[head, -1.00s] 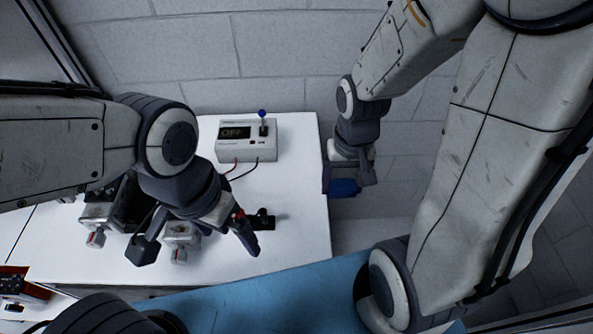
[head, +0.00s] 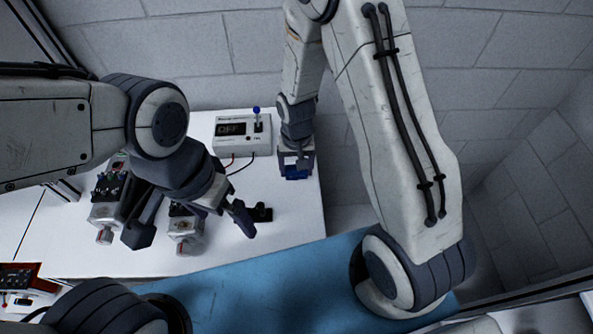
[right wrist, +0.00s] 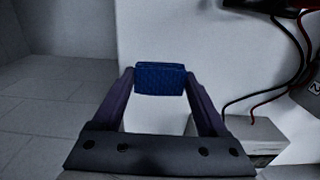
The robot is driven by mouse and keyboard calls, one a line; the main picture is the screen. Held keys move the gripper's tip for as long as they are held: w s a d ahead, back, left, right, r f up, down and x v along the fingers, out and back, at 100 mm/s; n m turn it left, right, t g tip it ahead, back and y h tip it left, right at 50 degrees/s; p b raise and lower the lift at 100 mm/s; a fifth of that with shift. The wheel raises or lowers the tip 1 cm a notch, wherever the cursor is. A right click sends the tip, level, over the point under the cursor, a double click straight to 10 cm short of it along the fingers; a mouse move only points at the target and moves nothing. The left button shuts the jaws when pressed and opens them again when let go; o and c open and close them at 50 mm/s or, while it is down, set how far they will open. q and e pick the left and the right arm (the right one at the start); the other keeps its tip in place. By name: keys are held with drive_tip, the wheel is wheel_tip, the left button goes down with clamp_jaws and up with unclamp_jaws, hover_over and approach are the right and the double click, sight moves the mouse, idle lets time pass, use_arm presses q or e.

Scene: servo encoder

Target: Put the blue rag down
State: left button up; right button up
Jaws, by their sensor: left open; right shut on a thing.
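The blue rag (head: 296,173) is a small dark blue block-like piece between the fingers of my right gripper (head: 297,166), at the right end of the white table in the head view. In the right wrist view the rag (right wrist: 160,79) shows between both fingertips, with white tabletop beyond and under it. I cannot tell whether it touches the table. My right gripper is shut on it. My left gripper (head: 190,229) is open and empty over the table's middle, near the silver devices.
A grey box with an OFF display (head: 241,134) and a blue-knobbed lever stands left of the rag, with red and black wires. Silver devices (head: 185,232) and a small black part (head: 262,213) sit on the white table (head: 290,220). Table is clear at front right.

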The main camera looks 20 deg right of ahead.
sight(296, 170)
wheel_tip(296, 170, down, 2)
drive_tip(key=shift+f, duration=0.2)
drive_tip(key=shift+f, duration=0.2)
drive_tip(key=o, duration=1.4)
drive_tip(key=shift+c, duration=0.2)
drive_tip(key=shift+r+p, duration=0.3)
drive_tip(key=shift+p, duration=0.05)
drive_tip(key=shift+r, duration=0.2)
wheel_tip(296, 170, up, 10)
drive_tip(key=shift+r+b, duration=0.1)
drive_tip(key=shift+b, duration=1.15)
drive_tip(key=shift+r, duration=0.6)
